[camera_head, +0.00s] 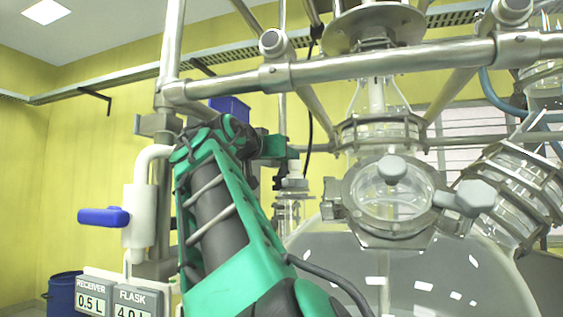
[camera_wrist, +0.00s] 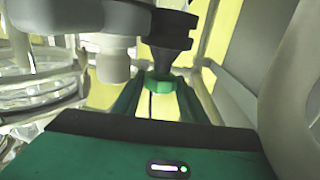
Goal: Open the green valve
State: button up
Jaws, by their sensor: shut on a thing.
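The green valve (camera_wrist: 161,82) shows in the wrist view as a small green knob under a dark black fitting (camera_wrist: 166,35). My gripper (camera_wrist: 158,93) reaches up from the green palm, with a finger on each side of the knob, and is shut on it. The fingers hide part of the knob's sides. In the head view my green arm rises in front of the glassware, and a small green piece shows past its top, left of the glass vessel. I cannot tell there whether it is gripper or valve; the arm hides much of that spot.
A large glass reactor (camera_head: 390,270) with a clamped port stands right of my arm. A steel bar (camera_head: 350,66) crosses above. A blue-handled valve (camera_head: 103,217) and receiver and flask labels (camera_head: 112,295) are at left. Pale pipes stand close around the gripper.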

jog(key=shift+n+y, duration=0.3)
jog(key=shift+y, duration=0.2)
jog(key=shift+s+d+n+t+y, duration=0.1)
jog(key=shift+n+t+y, duration=0.5)
jog(key=shift+y, duration=0.5)
jog(key=shift+d+n+t+y, duration=0.1)
jog(key=shift+n+t+y, duration=0.2)
jog(key=shift+n+y, duration=0.65)
jog(key=shift+d+n+y, duration=0.15)
jog(key=shift+n+y, duration=0.7)
jog(key=shift+y, duration=0.7)
jog(key=shift+d+n+y, duration=0.35)
jog(key=shift+n+y, duration=0.25)
jog(key=shift+y, duration=0.3)
jog(key=shift+r+y, duration=0.1)
jog(key=shift+y, duration=0.4)
jog(key=shift+n+y, duration=0.5)
jog(key=shift+n, duration=0.1)
jog(key=o, duration=1.1)
jog(key=shift+c, duration=0.2)
